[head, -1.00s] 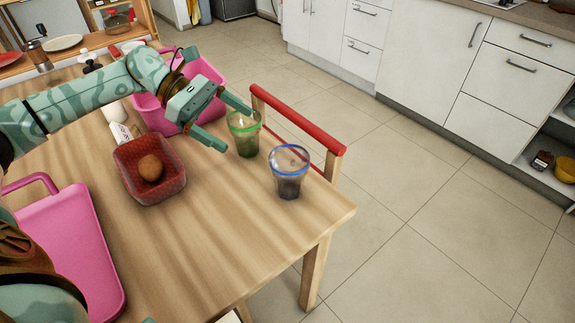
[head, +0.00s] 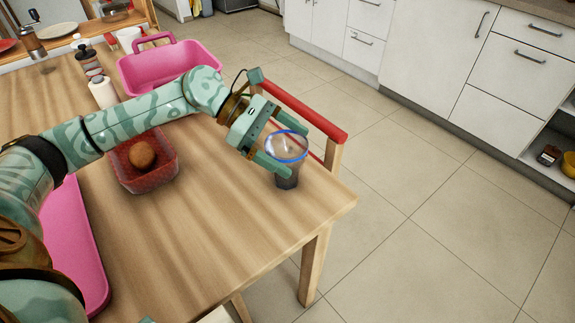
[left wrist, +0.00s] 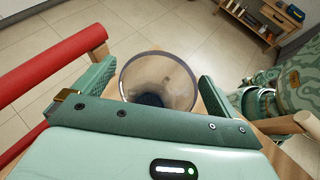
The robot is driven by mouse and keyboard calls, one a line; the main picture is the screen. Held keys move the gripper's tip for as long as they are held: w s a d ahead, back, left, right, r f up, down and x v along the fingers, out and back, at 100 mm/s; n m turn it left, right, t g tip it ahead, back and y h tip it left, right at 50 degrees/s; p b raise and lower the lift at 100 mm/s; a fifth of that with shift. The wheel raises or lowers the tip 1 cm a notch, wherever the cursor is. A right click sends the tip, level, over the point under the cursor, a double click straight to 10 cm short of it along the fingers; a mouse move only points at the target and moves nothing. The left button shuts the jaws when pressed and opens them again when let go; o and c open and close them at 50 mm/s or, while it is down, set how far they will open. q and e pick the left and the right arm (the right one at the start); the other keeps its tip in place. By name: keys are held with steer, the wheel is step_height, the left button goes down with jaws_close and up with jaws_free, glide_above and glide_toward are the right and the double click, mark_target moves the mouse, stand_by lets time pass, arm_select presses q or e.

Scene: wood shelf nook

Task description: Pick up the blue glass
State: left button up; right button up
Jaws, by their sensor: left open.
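The blue glass (head: 288,174), a clear tumbler with a blue rim, stands upright on the table near its right corner. My left gripper (head: 284,148) is open, with one finger on the near side of the glass and the other on its far side. In the left wrist view the glass (left wrist: 158,82) sits between the two spread fingers; whether they touch it I cannot tell. The lower part of the glass is partly hidden by a finger. My right gripper is not seen.
A red rail (head: 305,112) runs along the table's far right edge, close to my gripper. A red basket (head: 146,178) with a round brown item (head: 142,154) stands left. A pink container (head: 165,66) is behind.

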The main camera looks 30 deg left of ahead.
arm_select(q)
steer(key=shift+r, duration=0.1)
steer(key=c, duration=1.5)
